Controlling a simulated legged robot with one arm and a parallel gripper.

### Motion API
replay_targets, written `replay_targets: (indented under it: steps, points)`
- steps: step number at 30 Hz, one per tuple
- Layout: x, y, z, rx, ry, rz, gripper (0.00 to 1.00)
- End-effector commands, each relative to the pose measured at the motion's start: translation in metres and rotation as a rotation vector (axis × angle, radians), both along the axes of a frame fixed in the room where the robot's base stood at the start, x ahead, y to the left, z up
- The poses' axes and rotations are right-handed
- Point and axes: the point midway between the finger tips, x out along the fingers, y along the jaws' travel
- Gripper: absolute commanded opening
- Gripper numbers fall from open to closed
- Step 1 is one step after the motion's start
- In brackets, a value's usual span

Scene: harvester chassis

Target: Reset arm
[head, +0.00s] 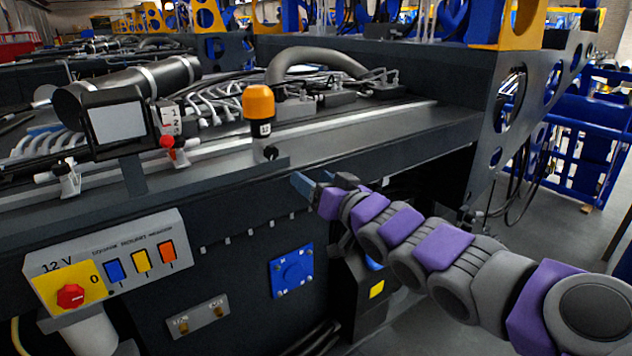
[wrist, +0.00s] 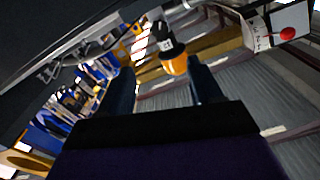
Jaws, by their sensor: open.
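My gripper (head: 308,184) is at the end of my purple and grey arm, in front of the chassis edge in the head view. It is just below and right of the orange-capped cylinder (head: 259,108) on the chassis top. In the wrist view, the two fingers of my gripper (wrist: 161,88) stand apart with nothing held between them. The orange cap (wrist: 174,64) shows beyond the fingers in that view. Whether a finger touches the chassis edge is hard to tell.
The dark chassis (head: 340,150) fills the left and middle. A 12 V panel (head: 110,265) with a red knob (head: 70,296) is on its front at lower left.

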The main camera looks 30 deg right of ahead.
Motion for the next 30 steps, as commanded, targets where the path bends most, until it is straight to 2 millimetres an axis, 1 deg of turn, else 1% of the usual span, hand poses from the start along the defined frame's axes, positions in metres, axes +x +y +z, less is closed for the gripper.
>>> replay_targets:
  steps: [14,17,20,21,23,24,26,27,29,30]
  points:
    - [0.0,0.001,-0.001,0.0,0.002,0.0,0.65]
    - [0.002,0.006,-0.014,-0.004,0.035,0.0,0.65]
    - [0.006,0.019,-0.053,-0.021,0.133,-0.003,0.65]
    - [0.006,0.026,-0.075,-0.031,0.193,-0.005,0.65]
    - [0.004,0.038,-0.114,-0.052,0.299,-0.008,0.65]
    - [0.0,0.047,-0.14,-0.068,0.373,-0.01,0.65]
    - [-0.01,0.06,-0.179,-0.093,0.488,-0.01,0.65]
    - [-0.018,0.068,-0.205,-0.11,0.566,-0.01,0.65]
    - [-0.034,0.079,-0.242,-0.135,0.681,-0.008,0.65]
    - [-0.047,0.087,-0.267,-0.152,0.761,-0.007,0.65]
